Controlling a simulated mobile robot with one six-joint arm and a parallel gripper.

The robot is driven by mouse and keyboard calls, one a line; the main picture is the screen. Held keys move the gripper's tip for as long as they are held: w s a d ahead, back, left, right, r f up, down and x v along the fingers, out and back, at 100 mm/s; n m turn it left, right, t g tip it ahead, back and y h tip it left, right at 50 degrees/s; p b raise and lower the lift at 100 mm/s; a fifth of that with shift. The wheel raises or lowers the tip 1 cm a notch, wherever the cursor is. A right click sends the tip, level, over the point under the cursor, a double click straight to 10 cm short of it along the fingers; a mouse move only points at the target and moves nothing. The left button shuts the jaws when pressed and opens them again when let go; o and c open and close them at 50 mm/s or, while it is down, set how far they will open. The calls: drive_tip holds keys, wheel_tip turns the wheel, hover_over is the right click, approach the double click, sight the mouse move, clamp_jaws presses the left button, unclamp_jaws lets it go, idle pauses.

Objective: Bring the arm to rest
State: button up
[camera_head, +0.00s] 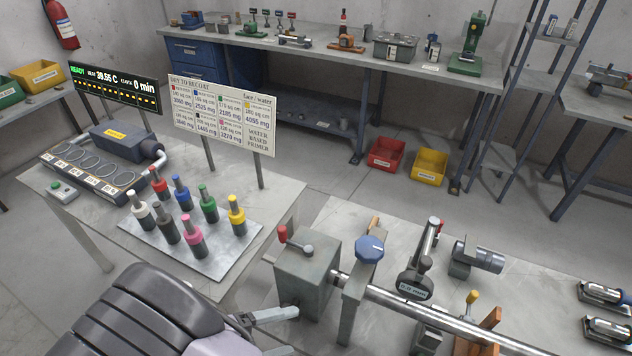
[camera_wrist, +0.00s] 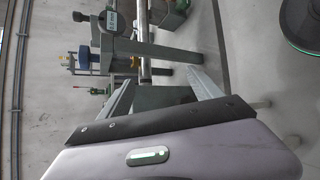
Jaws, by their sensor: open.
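My gripper (camera_head: 288,331) is at the bottom of the head view, with its pale grey fingers pointing right towards the auger positioner (camera_head: 307,270). My dark arm link fills the bottom left of that view. In the wrist view my gripper (camera_wrist: 166,82) shows its two fingers apart, with nothing between their tips. The steel bar (camera_wrist: 145,50) of the positioner lies beyond them. I cannot tell the exact gap between the fingers and the positioner's grey housing.
Coloured bottles stand on a metal plate (camera_head: 150,236) at left, behind my arm. A sign board (camera_head: 222,115) and a display (camera_head: 115,87) rise behind them. Red (camera_head: 386,154) and yellow (camera_head: 430,167) bins sit on the floor. Open floor (camera_head: 330,180) lies between the benches.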

drive_tip(key=s+d+r+m+y+b, duration=0.3)
drive_tip(key=d+r+m+y, duration=1)
drive_tip(key=d+r, duration=0.6)
drive_tip(key=m+b, duration=0.1)
drive_tip(key=m, duration=0.1)
drive_tip(key=shift+m+g+y+b, duration=0.3)
drive_tip(key=shift+s, duration=0.15)
